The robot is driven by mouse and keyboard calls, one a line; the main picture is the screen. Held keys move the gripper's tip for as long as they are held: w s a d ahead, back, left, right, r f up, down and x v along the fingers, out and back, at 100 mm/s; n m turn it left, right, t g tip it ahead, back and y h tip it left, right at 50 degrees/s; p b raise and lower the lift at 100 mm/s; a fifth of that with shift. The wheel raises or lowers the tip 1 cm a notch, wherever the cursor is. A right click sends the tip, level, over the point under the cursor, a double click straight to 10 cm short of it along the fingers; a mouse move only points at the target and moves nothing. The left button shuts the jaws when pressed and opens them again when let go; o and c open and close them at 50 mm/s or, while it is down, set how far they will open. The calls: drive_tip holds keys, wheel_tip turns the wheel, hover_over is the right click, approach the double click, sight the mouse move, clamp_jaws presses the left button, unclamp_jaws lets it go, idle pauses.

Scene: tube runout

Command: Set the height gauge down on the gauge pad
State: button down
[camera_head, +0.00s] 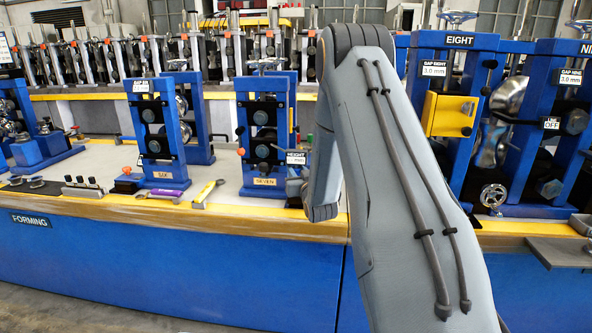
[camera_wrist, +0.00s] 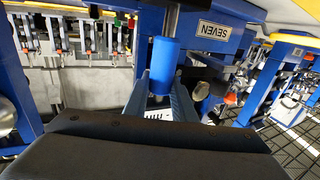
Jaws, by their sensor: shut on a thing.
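My gripper (camera_wrist: 160,92) is shut on the height gauge. In the wrist view the height gauge (camera_wrist: 162,58) shows as a blue cylinder between the two fingers, with a grey rod above it and a white marked face below. In the head view a white HEIGHT readout (camera_head: 295,158) shows in front of stand seven, just left of my forearm. My gripper is mostly hidden behind my arm there. The gauge's foot is hidden, so I cannot tell whether it touches anything. I cannot pick out the gauge pad in either view.
Stand seven (camera_head: 262,130) is close beside the gauge, and stand six (camera_head: 158,130) is to its left. Stand eight (camera_head: 455,120) is right of my arm.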

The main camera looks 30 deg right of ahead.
drive_tip(key=shift+f, duration=0.4)
drive_tip(key=c, duration=1.4)
unclamp_jaws()
drive_tip(key=shift+c, duration=0.2)
drive_tip(key=shift+o, duration=0.3)
drive_tip(key=shift+f, duration=0.15)
drive_tip(key=s+a+n+g+y+p, duration=0.1)
drive_tip(key=s+a+g+p, duration=0.1)
drive_tip(key=s+a+g, duration=0.5)
drive_tip(key=s+a+g+y+p, duration=0.2)
drive_tip(key=s+a, duration=0.6)
drive_tip(key=s, duration=0.6)
drive_tip(key=s+a+r+g+p, duration=0.1)
drive_tip(key=s+a+g, duration=0.2)
drive_tip(key=s, duration=0.5)
drive_tip(key=s+a+r+n+g, duration=0.1)
drive_tip(key=s+a+r+g, duration=0.1)
drive_tip(key=s, duration=0.6)
drive_tip(key=s+a+r+g+p, duration=0.1)
drive_tip(key=s+a+g, duration=0.2)
drive_tip(key=s, duration=0.5)
drive_tip(key=shift+s+a+r+g+y+p, duration=0.2)
drive_tip(key=shift+a+r+g+y+p, duration=0.15)
drive_tip(key=shift+a, duration=0.2)
